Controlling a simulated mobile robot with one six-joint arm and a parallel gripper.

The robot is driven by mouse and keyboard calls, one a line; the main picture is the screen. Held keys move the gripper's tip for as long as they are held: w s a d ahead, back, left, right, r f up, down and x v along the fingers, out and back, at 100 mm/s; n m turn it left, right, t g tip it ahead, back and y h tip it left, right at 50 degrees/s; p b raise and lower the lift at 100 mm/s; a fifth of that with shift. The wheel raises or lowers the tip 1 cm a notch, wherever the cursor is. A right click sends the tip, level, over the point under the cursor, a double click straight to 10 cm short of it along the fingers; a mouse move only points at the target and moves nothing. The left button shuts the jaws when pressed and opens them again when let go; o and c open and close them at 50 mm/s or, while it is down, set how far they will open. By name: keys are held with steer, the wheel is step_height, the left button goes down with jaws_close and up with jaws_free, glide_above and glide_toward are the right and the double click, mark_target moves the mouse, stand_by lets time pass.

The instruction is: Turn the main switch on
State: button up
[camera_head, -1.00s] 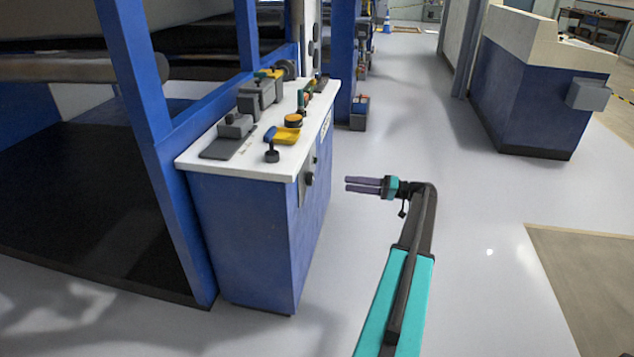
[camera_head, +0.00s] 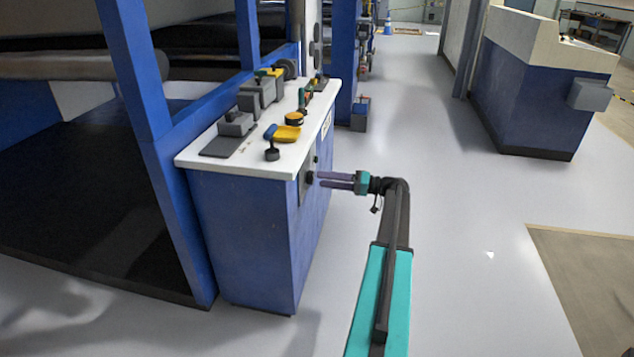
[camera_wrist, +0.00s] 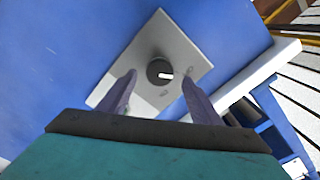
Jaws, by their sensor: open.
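The main switch is a round dark knob (camera_wrist: 159,72) with a white mark, on a light grey plate (camera_wrist: 190,58) on the blue cabinet's side. In the head view the knob (camera_head: 309,178) shows dark on the plate at the cabinet's right face. My gripper (camera_head: 319,180) is open, its two fingers pointing left at the switch plate. In the wrist view my gripper (camera_wrist: 158,84) has one finger on each side of the knob, with gaps. I cannot tell whether the fingertips touch the plate. The white mark points to the right in the wrist view.
The blue cabinet (camera_head: 240,240) has a white top (camera_head: 290,160) with a black knob (camera_head: 272,153), a yellow piece (camera_head: 288,134) and grey fixtures. A blue frame post (camera_head: 140,80) stands at left. The floor right of my arm is clear. Another blue cabinet (camera_head: 530,100) stands far right.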

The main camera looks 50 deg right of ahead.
mark_target(314, 178)
steer(key=shift+x, duration=1.8)
steer(key=c, duration=0.9)
steer(key=shift+a, duration=0.5)
steer(key=shift+c, duration=0.7)
steer(key=shift+w+d, duration=0.1)
steer(key=shift+d, duration=0.25)
